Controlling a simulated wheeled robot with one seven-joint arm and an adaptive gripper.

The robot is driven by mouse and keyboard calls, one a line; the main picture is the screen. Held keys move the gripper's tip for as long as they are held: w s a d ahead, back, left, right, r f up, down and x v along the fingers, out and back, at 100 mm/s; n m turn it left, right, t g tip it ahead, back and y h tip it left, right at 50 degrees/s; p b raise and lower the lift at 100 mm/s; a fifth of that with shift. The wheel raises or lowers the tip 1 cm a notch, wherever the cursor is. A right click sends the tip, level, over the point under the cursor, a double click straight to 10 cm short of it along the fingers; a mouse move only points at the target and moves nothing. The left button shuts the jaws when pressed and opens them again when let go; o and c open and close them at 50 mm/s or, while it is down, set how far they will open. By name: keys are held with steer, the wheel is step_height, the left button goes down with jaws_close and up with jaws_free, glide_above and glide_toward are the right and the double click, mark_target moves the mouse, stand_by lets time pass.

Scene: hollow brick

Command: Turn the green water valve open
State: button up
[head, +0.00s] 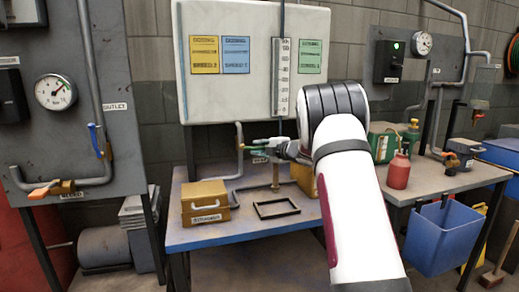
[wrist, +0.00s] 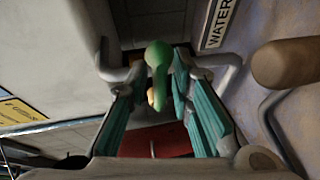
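The green valve handle (wrist: 158,58) is seen end-on in the wrist view, near the middle, between the tips of my gripper (wrist: 160,76). The teal finger pads stand apart on either side of it, and I cannot tell whether either one touches it. In the head view the green water valve (head: 262,143) sits on grey pipework above the table. My gripper (head: 285,149) is at its right side, and my arm hides part of this area. A WATER label (wrist: 219,22) lies to the upper right in the wrist view.
The table (head: 215,236) holds a yellow box (head: 205,200) and a black frame (head: 277,208). A white panel (head: 230,103) with a gauge strip stands behind. Grey pipes run close around the valve. A blue bin (head: 440,238) hangs at the right.

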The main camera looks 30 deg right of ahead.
mark_target(244, 148)
jaws_close()
steer(key=shift+r, duration=0.1)
steer(key=r+n+p, duration=0.1)
steer(key=r+n+g+h+p, duration=0.1)
steer(key=n, duration=0.1)
steer(key=shift+a+r, duration=0.1)
steer(key=shift+a, duration=0.15)
steer(key=n, duration=0.1)
steer(key=r+n+g+h, duration=0.1)
steer(key=a+n+h+p, duration=0.1)
steer(key=shift+w+a+r, duration=0.1)
steer(key=shift+w+r, duration=0.15)
steer(key=shift+r, duration=0.1)
steer(key=n+h, duration=0.1)
steer(key=a+n+g+h, duration=0.1)
steer(key=r+n, duration=0.1)
steer(key=shift+w+a+h+b, duration=0.25)
steer(key=shift+a+h+b, duration=0.15)
steer(key=shift+w+a+r+n+g+h+b, duration=0.15)
steer(key=shift+a+n+g+h+b, duration=0.05)
steer(key=shift+a+n+h+b, duration=0.45)
steer(key=shift+w+a+r+n+g+h+b, duration=0.2)
steer(key=shift+a+n+h+b, duration=0.2)
steer(key=shift+n+b, duration=0.35)
steer(key=o, duration=0.5)
jaws_free()
